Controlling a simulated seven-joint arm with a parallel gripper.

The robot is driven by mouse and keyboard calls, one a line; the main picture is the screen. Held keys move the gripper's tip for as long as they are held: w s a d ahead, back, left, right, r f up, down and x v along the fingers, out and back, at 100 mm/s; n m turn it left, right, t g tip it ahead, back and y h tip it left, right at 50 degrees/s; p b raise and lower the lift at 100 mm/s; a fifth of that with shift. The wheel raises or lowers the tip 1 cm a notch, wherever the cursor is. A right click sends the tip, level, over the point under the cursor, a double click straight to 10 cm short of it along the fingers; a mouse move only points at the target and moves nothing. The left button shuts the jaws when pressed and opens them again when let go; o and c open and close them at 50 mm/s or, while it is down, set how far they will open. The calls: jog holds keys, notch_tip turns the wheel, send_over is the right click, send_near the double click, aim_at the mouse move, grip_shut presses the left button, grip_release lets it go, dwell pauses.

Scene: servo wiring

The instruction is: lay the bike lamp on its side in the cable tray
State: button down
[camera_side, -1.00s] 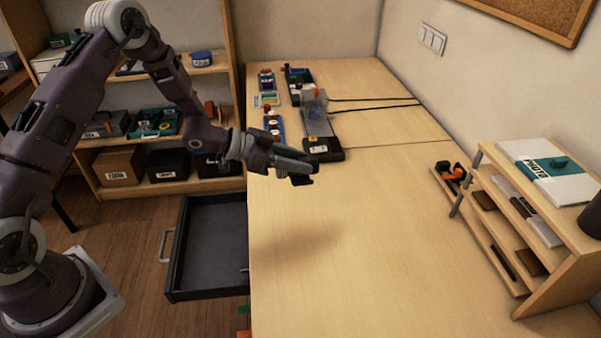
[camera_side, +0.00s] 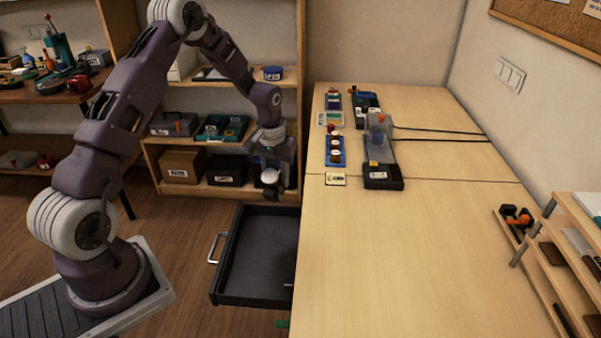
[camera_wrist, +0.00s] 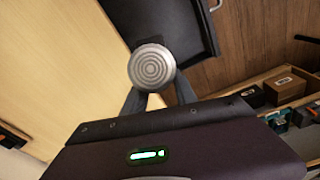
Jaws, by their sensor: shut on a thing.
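The bike lamp appears to be the pale round thing (camera_side: 269,176) in my gripper (camera_side: 277,188). In the wrist view the lamp (camera_wrist: 152,68) shows a grey ringed round face towards the camera, between the two dark fingers. My gripper is shut on it and holds it in the air by the desk's left edge, near the open dark drawer tray (camera_side: 252,262). This tray is flat-bottomed and looks nearly empty; it also shows in the wrist view (camera_wrist: 178,30). No label marks it as the cable tray, so I cannot tell for certain. The lamp's far end is hidden.
The desk (camera_side: 400,260) is bare in front. A grey device (camera_side: 381,150) with black cables and a blue board (camera_side: 335,151) sit towards its back. A shelf with boxes (camera_side: 226,169) stands behind my gripper. A small rack (camera_side: 565,250) stands at the right.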

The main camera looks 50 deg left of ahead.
jog(key=s+d+r+n+g+h, duration=0.2)
jog(key=s+d+r+n, duration=0.1)
jog(key=s+d+r, duration=0.25)
jog(key=shift+w+f+g+h, duration=0.1)
jog(key=shift+f+g+h, duration=0.2)
jog(key=shift+f, duration=3.6)
jog(key=shift+w+f+g+h, duration=0.1)
jog(key=shift+f+g+h, duration=0.2)
jog(key=shift+f, duration=3.6)
jog(key=shift+w+f+g+h, duration=0.15)
jog(key=shift+f+g, duration=0.25)
jog(key=shift+f, duration=3.5)
jog(key=shift+f, duration=0.6)
jog(key=c, duration=0.9)
grip_release()
